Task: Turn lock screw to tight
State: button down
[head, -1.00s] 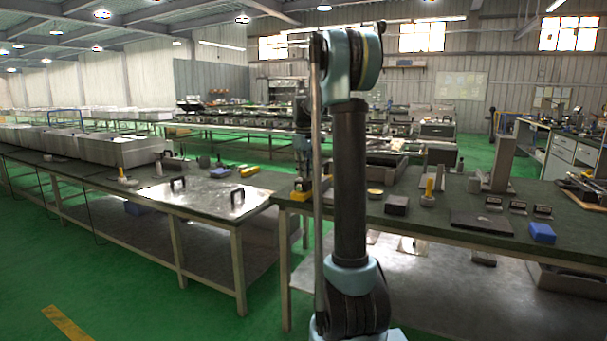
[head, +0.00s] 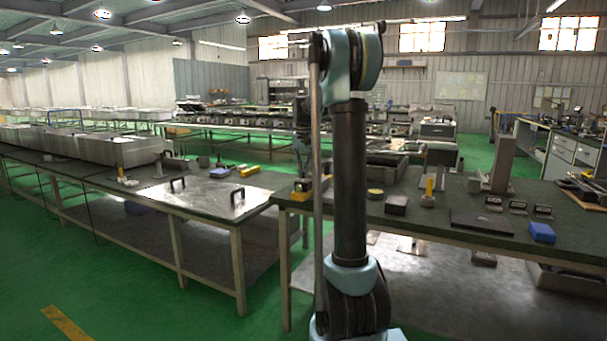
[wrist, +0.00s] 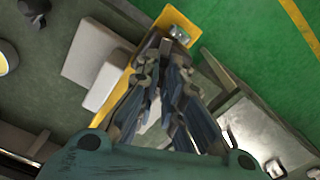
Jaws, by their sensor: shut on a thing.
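The lock screw (wrist: 180,33) shows in the wrist view as a small grey metal part at the far end of a yellow fixture (wrist: 176,16). My gripper (wrist: 170,46) points at it, and its fingertips are shut on the screw, hiding part of it. In the head view my gripper (head: 304,178) reaches down to the yellow fixture (head: 300,195) at the near left corner of the right-hand bench. My arm partly hides that area, and the screw is too small to make out there. The screw's turn angle cannot be told.
A pale block (wrist: 105,86) lies beside the fixture in the wrist view. The right-hand bench (head: 400,230) also holds a dark box (head: 396,205), a blue block (head: 541,232) and a yellow-topped post (head: 429,188). A gap separates it from the left-hand bench (head: 190,212).

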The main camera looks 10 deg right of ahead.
jog(key=shift+m, duration=2.3)
jog(key=c, duration=1.7)
grip_release()
notch_tip(320, 180, up, 12)
jog(key=shift+f, duration=0.1)
